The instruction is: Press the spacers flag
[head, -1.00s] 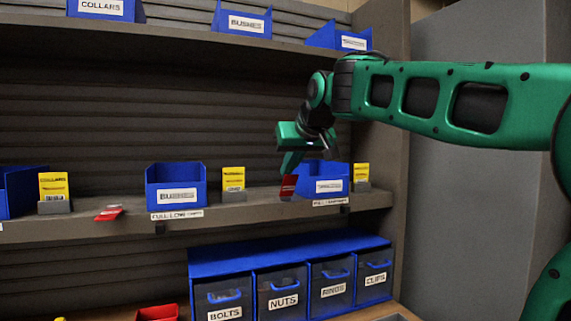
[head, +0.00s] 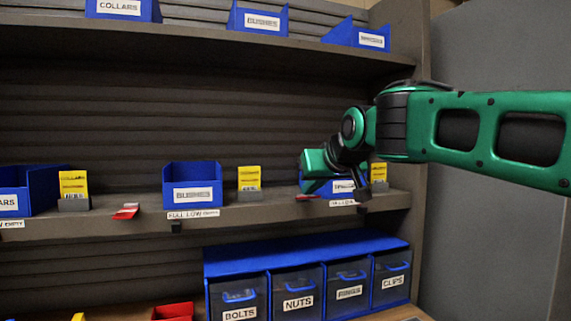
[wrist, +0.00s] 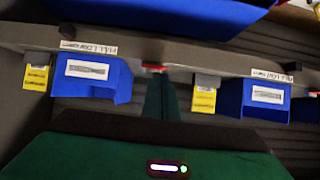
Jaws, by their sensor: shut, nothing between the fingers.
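The spacers bin (head: 338,187) is the blue bin at the right of the middle shelf; my wrist partly covers it and its label. Its red flag (head: 306,197) shows as a thin, low red piece on the shelf edge just left of the bin. In the wrist view, which looks upside down, the red flag (wrist: 152,68) is right at the tip of my shut, empty gripper (wrist: 159,76). The fingers point down at it in the head view (head: 308,187). They seem to touch it, but the contact itself is hidden.
The bushes bin (head: 192,185) stands to the left, with a yellow card (head: 249,179) between. Another red flag (head: 126,211) lies low farther left. An upper shelf (head: 200,38) hangs above my wrist, and a blue drawer unit (head: 300,252) stands below.

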